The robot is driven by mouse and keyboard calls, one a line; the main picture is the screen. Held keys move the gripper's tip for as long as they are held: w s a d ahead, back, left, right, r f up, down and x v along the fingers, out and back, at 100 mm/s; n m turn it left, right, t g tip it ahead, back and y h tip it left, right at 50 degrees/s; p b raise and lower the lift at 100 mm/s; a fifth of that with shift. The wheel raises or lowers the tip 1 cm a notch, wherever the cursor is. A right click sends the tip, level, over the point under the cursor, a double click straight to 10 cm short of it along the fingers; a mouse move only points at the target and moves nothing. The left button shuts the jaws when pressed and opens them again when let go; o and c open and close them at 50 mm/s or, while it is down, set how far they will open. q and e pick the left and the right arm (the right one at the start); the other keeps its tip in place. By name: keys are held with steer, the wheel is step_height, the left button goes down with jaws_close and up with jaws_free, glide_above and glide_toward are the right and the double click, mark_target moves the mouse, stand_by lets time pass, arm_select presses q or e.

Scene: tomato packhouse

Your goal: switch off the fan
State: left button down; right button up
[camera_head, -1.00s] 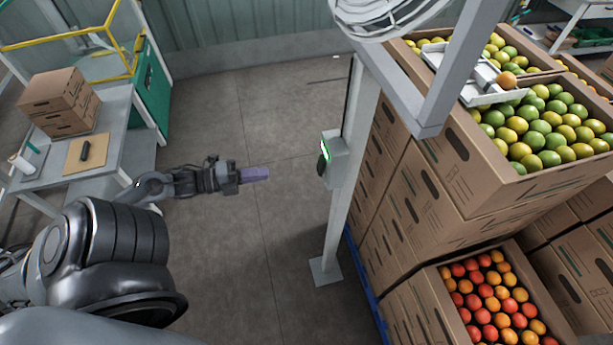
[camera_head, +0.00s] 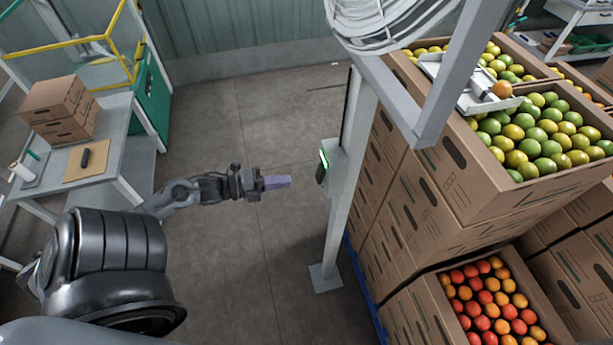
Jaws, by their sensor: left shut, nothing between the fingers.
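The fan (camera_head: 385,22) is a white round cage at the top, mounted on a grey metal frame. A small grey switch box (camera_head: 331,166) is fixed to the upright post, with a lit green strip and a dark rocker or lever on its left face. My left gripper (camera_head: 278,182) is shut and empty, its purple-grey fingertips pointing right at the switch box. A gap of bare floor shows between the fingertips and the box, and they look slightly lower than the green strip. My right gripper is out of view.
The grey post (camera_head: 345,200) stands on a floor plate. At left are a table (camera_head: 120,140) with brown boxes (camera_head: 60,105) and a yellow rail. The floor between is clear.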

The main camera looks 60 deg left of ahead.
mark_target(317, 178)
arm_select(q)
steer(key=p+x, duration=0.1)
steer(key=x, duration=0.6)
steer(key=shift+w+d, duration=0.1)
steer(key=shift+w, duration=0.2)
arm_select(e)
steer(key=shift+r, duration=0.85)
arm_select(q)
steer(key=shift+w+d+f+b, duration=0.15)
steer(key=shift+w+f+b, duration=0.2)
steer(key=shift+b, duration=0.25)
steer(key=shift+s+r+t, duration=0.2)
steer(key=shift+t, duration=0.1)
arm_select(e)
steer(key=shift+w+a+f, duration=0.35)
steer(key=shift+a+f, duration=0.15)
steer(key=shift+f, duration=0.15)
